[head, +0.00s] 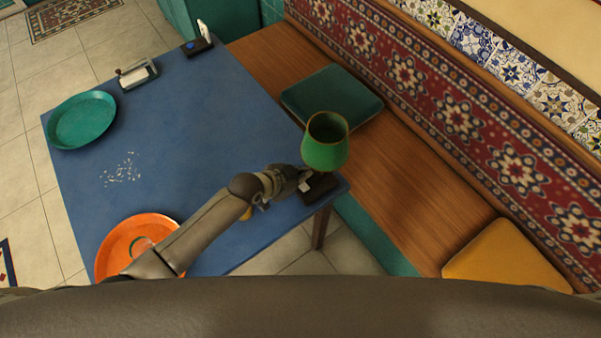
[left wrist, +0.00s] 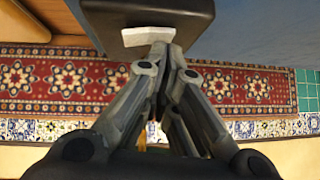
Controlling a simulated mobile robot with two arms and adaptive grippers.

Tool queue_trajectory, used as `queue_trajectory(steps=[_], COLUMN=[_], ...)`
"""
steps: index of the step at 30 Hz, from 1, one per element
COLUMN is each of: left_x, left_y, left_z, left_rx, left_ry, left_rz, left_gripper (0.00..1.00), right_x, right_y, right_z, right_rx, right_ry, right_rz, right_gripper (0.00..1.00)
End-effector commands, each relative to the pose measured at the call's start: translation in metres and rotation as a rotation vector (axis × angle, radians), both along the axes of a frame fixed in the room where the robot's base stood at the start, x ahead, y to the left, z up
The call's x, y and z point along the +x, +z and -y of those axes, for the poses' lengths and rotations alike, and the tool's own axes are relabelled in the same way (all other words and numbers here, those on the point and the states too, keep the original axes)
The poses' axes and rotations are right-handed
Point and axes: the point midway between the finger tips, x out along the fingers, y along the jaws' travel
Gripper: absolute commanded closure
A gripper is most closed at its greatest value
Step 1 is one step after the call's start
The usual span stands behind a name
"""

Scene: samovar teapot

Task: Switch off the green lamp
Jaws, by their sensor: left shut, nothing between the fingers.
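The green lamp (head: 324,152) stands at the right corner of the blue table, with a green shade over a dark base (head: 322,188). I cannot tell for sure whether it is lit. A small white switch (head: 304,187) is on the base's left side. In the left wrist view the dark base (left wrist: 185,14) fills the top, with the white switch (left wrist: 148,37) on its near edge. My left gripper (head: 300,180) is shut and empty, its fingertips (left wrist: 163,50) right at the switch; I cannot tell whether they touch. My right gripper is not in view.
The blue table (head: 205,125) holds a teal tray (head: 82,120), a metal box (head: 137,74), a small dark item with a white upright (head: 198,45), white crumbs (head: 122,170) and an orange plate (head: 118,237) partly under my left arm. A wooden bench (head: 420,190) with cushions runs along the right.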

Motion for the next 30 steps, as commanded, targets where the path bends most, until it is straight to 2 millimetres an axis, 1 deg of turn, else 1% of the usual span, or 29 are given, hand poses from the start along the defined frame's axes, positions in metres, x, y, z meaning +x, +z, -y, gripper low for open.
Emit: queue_trajectory(steps=[1,5,8,11,15,17,18,30], left_x=[-0.013,-0.015,-0.013,-0.01,-0.001,0.002,-0.002,-0.024], left_y=[-0.01,-0.01,-0.003,0.01,0.037,0.047,0.042,0.091], left_z=[0.0,0.002,0.003,0.002,0.002,0.001,-0.006,-0.046], left_rx=[0.012,0.011,0.009,0.008,0.005,0.005,0.007,0.003], left_ry=[-0.006,-0.006,-0.005,-0.002,0.004,0.006,0.006,0.005], left_rz=[-0.031,-0.031,-0.03,-0.026,-0.011,-0.006,-0.007,-0.002], left_gripper=[1.0,1.0,1.0,1.0,1.0,1.0,1.0,1.0], right_x=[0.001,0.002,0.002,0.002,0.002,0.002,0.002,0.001], right_y=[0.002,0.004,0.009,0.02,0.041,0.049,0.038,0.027], right_z=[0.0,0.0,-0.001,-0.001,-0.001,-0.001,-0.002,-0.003], right_rx=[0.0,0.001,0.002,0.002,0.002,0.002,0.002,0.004], right_ry=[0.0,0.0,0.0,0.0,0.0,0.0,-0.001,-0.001], right_rz=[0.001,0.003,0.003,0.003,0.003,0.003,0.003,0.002], right_gripper=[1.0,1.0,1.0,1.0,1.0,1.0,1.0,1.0])
